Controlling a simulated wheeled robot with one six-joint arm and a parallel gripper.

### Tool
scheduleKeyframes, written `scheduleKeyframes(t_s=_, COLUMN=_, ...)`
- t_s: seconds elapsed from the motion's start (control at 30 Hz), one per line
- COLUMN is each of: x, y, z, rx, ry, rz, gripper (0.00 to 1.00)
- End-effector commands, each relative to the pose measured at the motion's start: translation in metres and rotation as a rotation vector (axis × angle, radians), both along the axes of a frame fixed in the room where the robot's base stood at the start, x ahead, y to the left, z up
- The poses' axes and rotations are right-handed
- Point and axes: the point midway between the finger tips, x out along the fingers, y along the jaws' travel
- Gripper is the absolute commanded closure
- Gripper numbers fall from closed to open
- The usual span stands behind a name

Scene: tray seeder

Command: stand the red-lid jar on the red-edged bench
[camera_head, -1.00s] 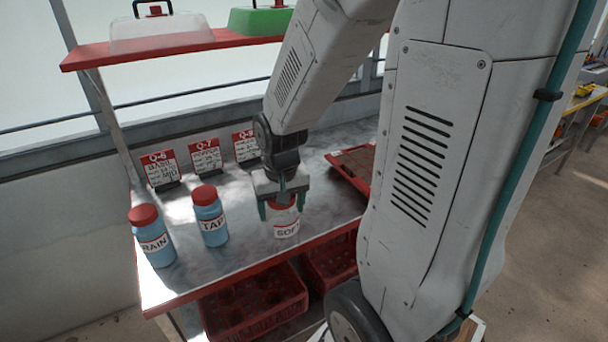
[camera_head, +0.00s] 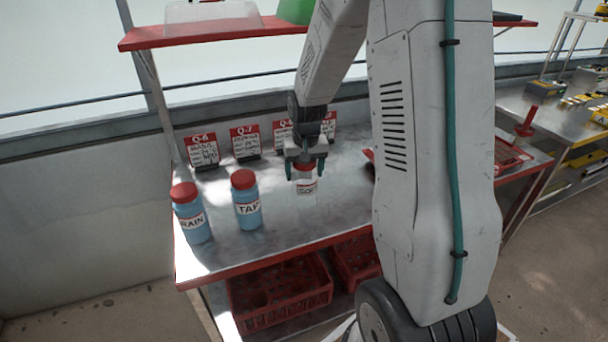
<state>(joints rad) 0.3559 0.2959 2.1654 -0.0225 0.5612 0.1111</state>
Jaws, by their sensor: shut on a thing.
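The red-lid jar (camera_head: 306,187) is pale, with a white label that seems to read "SOFT". It is upright over the red-edged bench (camera_head: 270,232), right of the two blue bottles. My gripper (camera_head: 306,168) points down and is shut on the jar around its lid, so the lid is mostly hidden. I cannot tell whether the jar's base touches the bench top.
Blue red-capped bottles marked "RAIN" (camera_head: 191,216) and "TAP" (camera_head: 246,203) stand left of the jar. Label cards, including Q-7 (camera_head: 245,140), line the back. A red shelf (camera_head: 200,38) hangs above. Red crates (camera_head: 280,295) sit below. My arm hides part of the bench's right.

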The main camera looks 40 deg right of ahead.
Motion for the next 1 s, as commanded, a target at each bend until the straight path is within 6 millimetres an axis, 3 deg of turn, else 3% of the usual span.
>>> scheduleKeyframes(t_s=0.1, x=0.0, y=0.0, z=-0.013, rx=0.0, ry=0.0, rz=0.0, gripper=0.65)
scheduleKeyframes(t_s=0.47, x=0.0, y=0.0, z=-0.017, rx=0.0, ry=-0.001, rz=0.0, gripper=0.65)
scheduleKeyframes(t_s=0.5, x=0.0, y=0.0, z=-0.016, rx=0.0, ry=-0.001, rz=0.0, gripper=0.17)
scheduleKeyframes(t_s=0.53, x=0.0, y=0.0, z=-0.016, rx=0.0, ry=-0.001, rz=0.0, gripper=0.09)
scheduleKeyframes(t_s=0.83, x=0.0, y=0.0, z=-0.016, rx=-0.001, ry=-0.002, rz=0.0, gripper=0.07)
scheduleKeyframes(t_s=1.0, x=-0.001, y=0.0, z=0.0, rx=-0.002, ry=-0.005, rz=0.0, gripper=0.07)
